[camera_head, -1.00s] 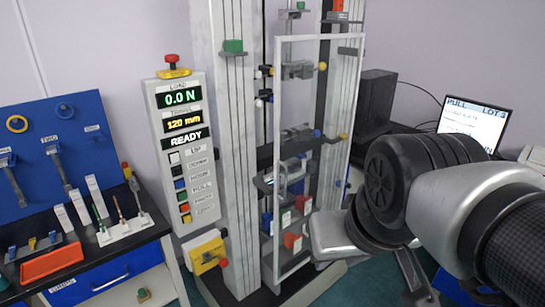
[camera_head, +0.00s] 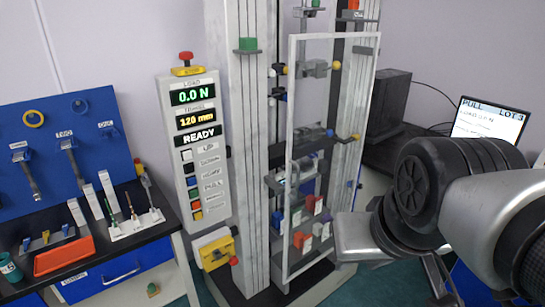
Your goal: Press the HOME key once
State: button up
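The HOME key is the blue key (camera_head: 192,182) on the light grey control panel (camera_head: 162,98) left of the tall test frame. It is third from the top, below a white UP key (camera_head: 187,155) and a black DOWN key (camera_head: 189,168), with a green PULL key (camera_head: 193,194) beneath it. Nothing covers it. The panel's displays read 0.0 N, 120 mm and READY. My arm shows folded at the lower right, well apart from the panel. I cannot make out my gripper's fingers in this view.
A red mushroom button (camera_head: 186,57) tops the panel. A yellow box (camera_head: 214,251) with a red knob stands below it. The clear guard door (camera_head: 291,150) lies between panel and arm. A black-topped bench (camera_head: 110,245) stands left, and a monitor (camera_head: 488,125) right.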

aim_at(192, 182)
jog(key=j+z, duration=0.3)
jog(key=j, duration=2.1)
